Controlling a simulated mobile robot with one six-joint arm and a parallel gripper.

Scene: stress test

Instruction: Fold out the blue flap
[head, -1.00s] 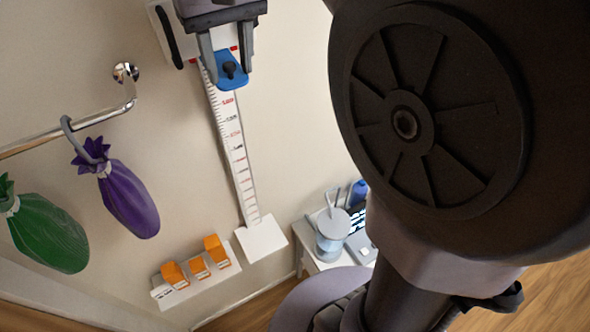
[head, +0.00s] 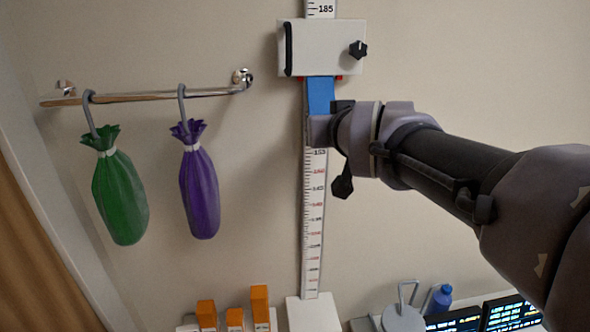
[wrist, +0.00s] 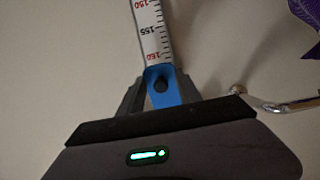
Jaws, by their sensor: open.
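The blue flap (head: 320,94) hangs down along the scale, just below the white sliding head (head: 322,48). My gripper (head: 318,131) reaches in from the right at the flap's lower part, which it partly hides. The fingers are apart, one on each side of the flap. I cannot tell whether either touches it.
A chrome rail (head: 150,97) on the left carries a green bag (head: 120,195) and a purple bag (head: 199,190). Orange boxes (head: 259,307) stand at the bottom. A grey canister (head: 403,319), blue bottle (head: 441,297) and screens (head: 510,313) are lower right. The upper-right wall is bare.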

